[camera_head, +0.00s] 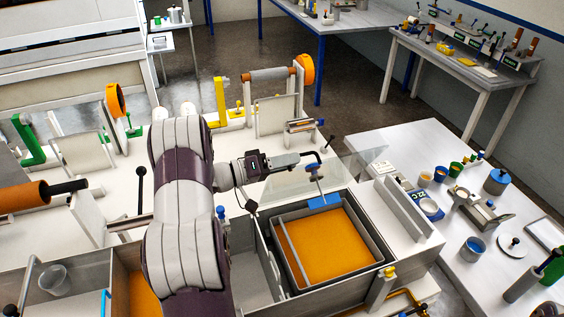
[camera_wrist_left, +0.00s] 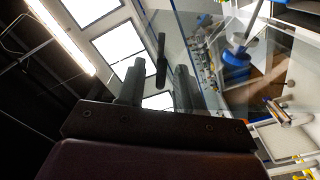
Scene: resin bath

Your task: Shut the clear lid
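The clear lid (camera_head: 293,183) is a see-through pane, raised and tilted at the back of the resin bath (camera_head: 379,245). Its exact angle is hard to tell. It also shows in the left wrist view as a glassy sheet (camera_wrist_left: 205,20). A dark bar, seemingly the lid's handle (camera_wrist_left: 161,62), appears between my left gripper's (camera_wrist_left: 158,80) two fingers, with gaps on both sides. In the head view my left gripper (camera_head: 318,159) is at the lid's upper edge, fingers apart. Contact cannot be told. My right gripper is not in view.
Orange resin (camera_head: 330,245) fills the bath's inner tray. A blue piece on a rod (camera_head: 323,201) stands at its back edge. A white block (camera_head: 400,215) and a bench (camera_head: 455,160) with jars and a scale are at right.

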